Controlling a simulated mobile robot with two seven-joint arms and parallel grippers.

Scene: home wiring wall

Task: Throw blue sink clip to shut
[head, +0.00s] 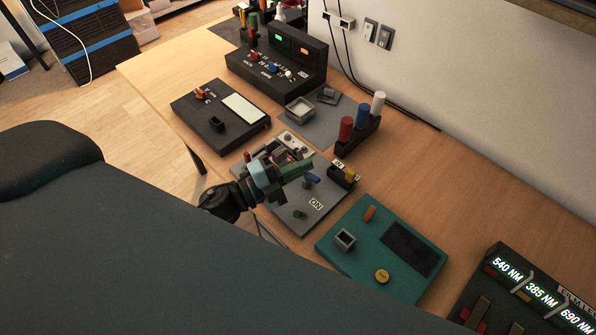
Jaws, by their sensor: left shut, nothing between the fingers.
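A grey board (285,212) with an "ON" label lies on the wooden table in the middle of the head view. A small blue piece (312,180) stands up from it, probably the blue sink clip; whether it is open or shut is too small to tell. My left gripper (297,168) is over the back part of this board, shut and empty. Its fingers are just left of and above the blue piece; I cannot tell whether they touch it. The gripper hides part of the board. My right gripper is not in view.
A black block with a yellow part (350,174) stands close right of the blue piece. A teal board (335,262) lies in front right. A black panel (215,112) and a rack with red, blue and white cylinders (358,143) stand behind. The wall bounds the right side.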

